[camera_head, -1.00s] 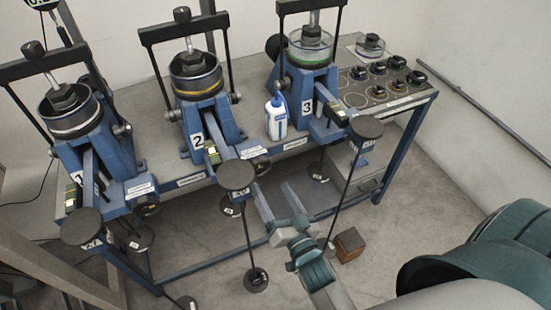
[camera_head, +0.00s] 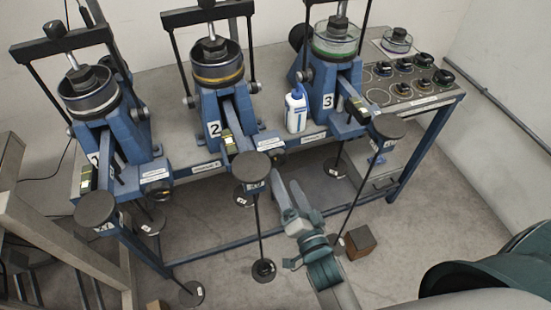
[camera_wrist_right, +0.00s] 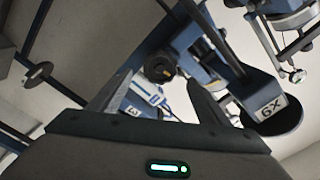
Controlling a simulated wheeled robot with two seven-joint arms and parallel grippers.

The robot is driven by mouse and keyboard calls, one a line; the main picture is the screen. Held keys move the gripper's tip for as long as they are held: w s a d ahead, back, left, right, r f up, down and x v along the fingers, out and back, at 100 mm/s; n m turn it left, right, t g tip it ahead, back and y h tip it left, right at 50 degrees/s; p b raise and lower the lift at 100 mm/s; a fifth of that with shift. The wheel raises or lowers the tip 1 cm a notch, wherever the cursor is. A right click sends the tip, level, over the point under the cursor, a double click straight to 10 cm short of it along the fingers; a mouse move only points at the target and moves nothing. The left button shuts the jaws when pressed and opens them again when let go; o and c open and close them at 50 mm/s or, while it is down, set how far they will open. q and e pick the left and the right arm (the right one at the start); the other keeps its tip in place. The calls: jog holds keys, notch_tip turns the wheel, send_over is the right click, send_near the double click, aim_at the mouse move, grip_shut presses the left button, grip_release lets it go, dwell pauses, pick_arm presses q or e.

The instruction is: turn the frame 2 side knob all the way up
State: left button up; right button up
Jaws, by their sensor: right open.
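Frame 2 (camera_head: 214,118) is the middle blue lever frame on the bench, marked with a white 2. Its side knob (camera_head: 278,157) is a small dark knob low on its right side, partly behind the round black lever end (camera_head: 250,167). My right gripper (camera_head: 286,183) is open and empty, just below and in front of this knob, not touching it as far as I can see. My left gripper is not in view.
Frame 1 (camera_head: 128,140) stands left and frame 3 (camera_head: 318,92) right. A white-and-blue bottle (camera_head: 296,112) stands between frames 2 and 3. Black rods with discs hang from the levers. A brown block (camera_head: 360,240) lies on the floor. A panel of dark knobs (camera_head: 408,80) is at the right.

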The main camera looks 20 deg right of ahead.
aim_at(277, 163)
jog(key=w+b, duration=0.1)
jog(key=w, duration=0.7)
jog(key=shift+w+a+b, duration=0.1)
jog(key=shift+w+b, duration=0.3)
jog(key=shift+w, duration=0.1)
jog(key=c, duration=0.3)
jog(key=shift+f, duration=0.1)
jog(key=c, duration=1.1)
